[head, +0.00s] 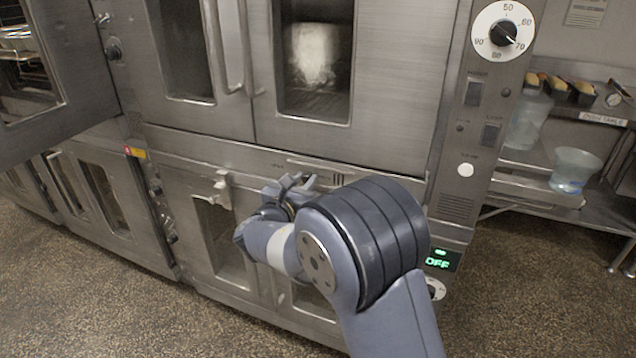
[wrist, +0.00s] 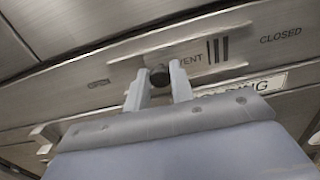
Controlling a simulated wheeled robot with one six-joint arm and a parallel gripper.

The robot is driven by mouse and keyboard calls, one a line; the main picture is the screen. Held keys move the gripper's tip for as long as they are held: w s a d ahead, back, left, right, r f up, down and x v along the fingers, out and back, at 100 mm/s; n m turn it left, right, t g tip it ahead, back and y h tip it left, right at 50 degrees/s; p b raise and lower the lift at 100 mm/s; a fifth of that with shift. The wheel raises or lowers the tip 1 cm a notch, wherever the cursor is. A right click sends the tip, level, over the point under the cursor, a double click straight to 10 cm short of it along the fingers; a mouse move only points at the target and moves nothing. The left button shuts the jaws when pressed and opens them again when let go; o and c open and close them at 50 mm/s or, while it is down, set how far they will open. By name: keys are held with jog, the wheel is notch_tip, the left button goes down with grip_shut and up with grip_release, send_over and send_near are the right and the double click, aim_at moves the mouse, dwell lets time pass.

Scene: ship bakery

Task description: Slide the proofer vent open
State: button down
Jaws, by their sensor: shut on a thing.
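The proofer vent (wrist: 225,48) is a metal slide plate set in a steel strip, marked VENT, with dark slots to the right of its knob. In the wrist view, OPEN is printed at the left of the strip and CLOSED at the right. A small dark round knob (wrist: 159,77) sticks out of the plate. My gripper (wrist: 160,80) has its two pale fingers shut around this knob. In the head view, my gripper (head: 292,183) is at the strip below the upper oven doors, and my arm partly hides it. The vent slots (head: 339,180) show just right of it.
Below the strip are the proofer's glass doors with a white latch (head: 217,187). An oven door (head: 50,75) stands open at the left. A control column with a dial (head: 503,31) and a green OFF display (head: 441,260) is at the right. A shelf table (head: 530,185) stands beyond it.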

jog(key=shift+w+a+r, duration=0.1)
jog(key=shift+w+a, duration=0.2)
jog(key=shift+a, duration=0.6)
jog(key=shift+w+a, duration=0.3)
jog(key=shift+a, duration=0.55)
jog(key=c, duration=1.2)
grip_release()
jog(key=shift+a, duration=0.1)
jog(key=shift+c, duration=0.2)
jog(key=v, duration=1)
jog(key=shift+s, duration=0.35)
jog(key=shift+w, duration=0.1)
